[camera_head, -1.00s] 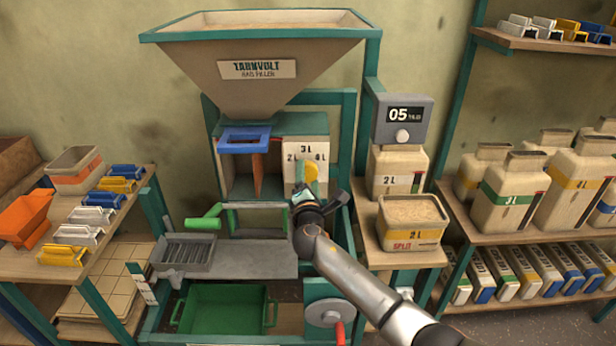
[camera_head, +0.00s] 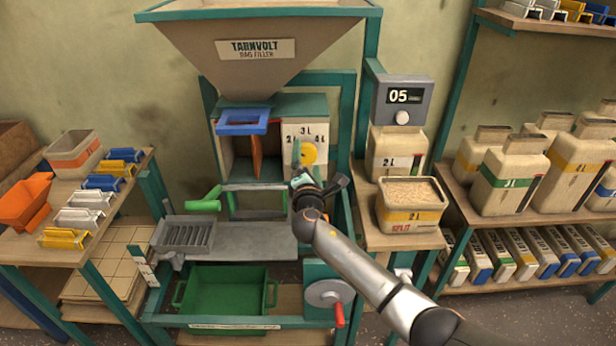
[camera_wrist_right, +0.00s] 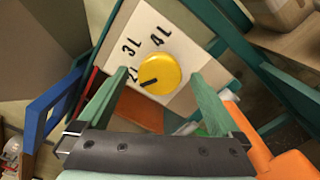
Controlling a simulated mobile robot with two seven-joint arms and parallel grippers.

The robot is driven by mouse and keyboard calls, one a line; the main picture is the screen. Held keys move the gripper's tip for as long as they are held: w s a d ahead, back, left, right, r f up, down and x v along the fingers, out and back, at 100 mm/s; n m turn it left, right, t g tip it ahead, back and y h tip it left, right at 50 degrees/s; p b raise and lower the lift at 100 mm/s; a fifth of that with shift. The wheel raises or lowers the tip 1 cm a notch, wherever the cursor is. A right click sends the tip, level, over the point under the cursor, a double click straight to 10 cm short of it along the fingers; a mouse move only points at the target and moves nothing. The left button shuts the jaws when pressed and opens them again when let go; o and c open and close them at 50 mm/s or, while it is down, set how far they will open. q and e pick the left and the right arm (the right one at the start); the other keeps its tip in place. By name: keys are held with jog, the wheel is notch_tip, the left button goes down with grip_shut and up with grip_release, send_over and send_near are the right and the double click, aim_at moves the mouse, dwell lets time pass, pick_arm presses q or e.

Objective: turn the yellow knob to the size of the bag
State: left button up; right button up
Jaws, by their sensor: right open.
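The yellow knob (camera_head: 309,153) sits on a white dial plate marked 2 L, 3 L and 4 L on the bag filler. In the right wrist view the round knob (camera_wrist_right: 165,70) shows a dark pointer line toward its lower left, nearest the 2 L mark. My right gripper (camera_head: 302,165) is open in front of the dial, just below and left of the knob. In the wrist view its green fingers stand on either side of the knob, apart from it. An open bag labelled 2 L and SPLIT (camera_head: 412,207) stands on the side shelf. My left gripper is out of view.
A closed 2 L bag (camera_head: 396,152) stands behind the open one, under a grey display reading 05 (camera_head: 402,102). A blue frame (camera_head: 242,122) juts out left of the dial. A green bin (camera_head: 225,292) and a red-handled crank (camera_head: 330,296) are below.

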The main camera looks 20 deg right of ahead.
jog(key=v, duration=1.1)
jog(key=shift+s, duration=0.35)
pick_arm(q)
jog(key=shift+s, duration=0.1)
pick_arm(e)
jog(key=shift+a, duration=0.15)
